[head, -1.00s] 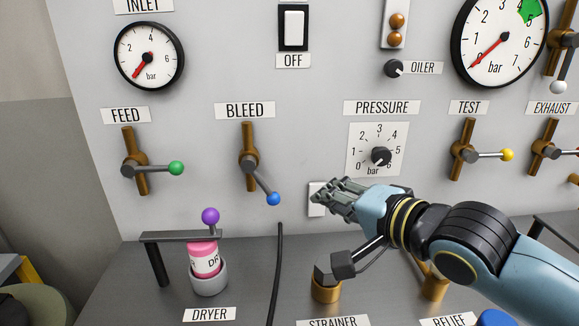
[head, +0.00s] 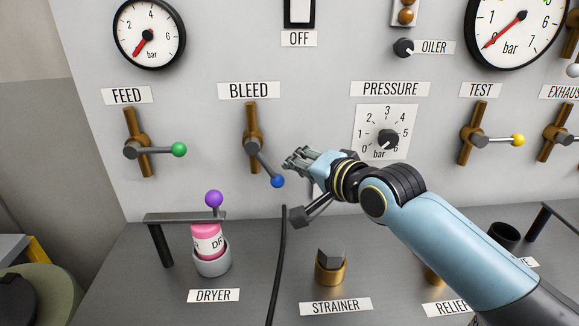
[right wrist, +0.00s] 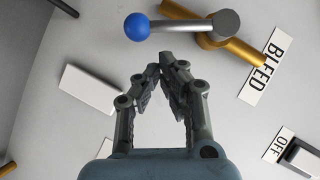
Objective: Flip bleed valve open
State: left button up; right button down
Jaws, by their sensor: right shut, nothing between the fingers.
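The bleed valve (head: 252,130) is a brass pipe on the grey panel under the BLEED label (head: 249,91). Its grey lever slants down to the right and ends in a blue ball (head: 278,181). In the right wrist view the blue ball (right wrist: 137,27) and lever (right wrist: 185,26) lie just beyond my fingertips. My right gripper (head: 291,158) is shut and empty, just right of the lever and slightly above the ball, apparently apart from both. It also shows in the right wrist view (right wrist: 163,75). My left gripper is not in view.
The feed valve (head: 136,148) with a green ball is to the left. The pressure knob (head: 387,139) is to the right, near my right forearm. A black hose (head: 280,255) rises below the bleed valve. The dryer canister (head: 208,240) and strainer (head: 330,268) stand on the bench.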

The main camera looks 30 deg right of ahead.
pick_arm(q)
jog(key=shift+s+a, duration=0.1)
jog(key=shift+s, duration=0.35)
pick_arm(e)
jog(key=shift+w+a+f, duration=0.4)
jog(key=shift+w+a, duration=0.05)
jog(key=shift+a, duration=0.25)
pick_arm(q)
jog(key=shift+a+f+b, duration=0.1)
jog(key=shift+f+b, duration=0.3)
pick_arm(e)
jog(key=shift+a+f+m, duration=0.15)
jog(key=shift+f+m, duration=0.15)
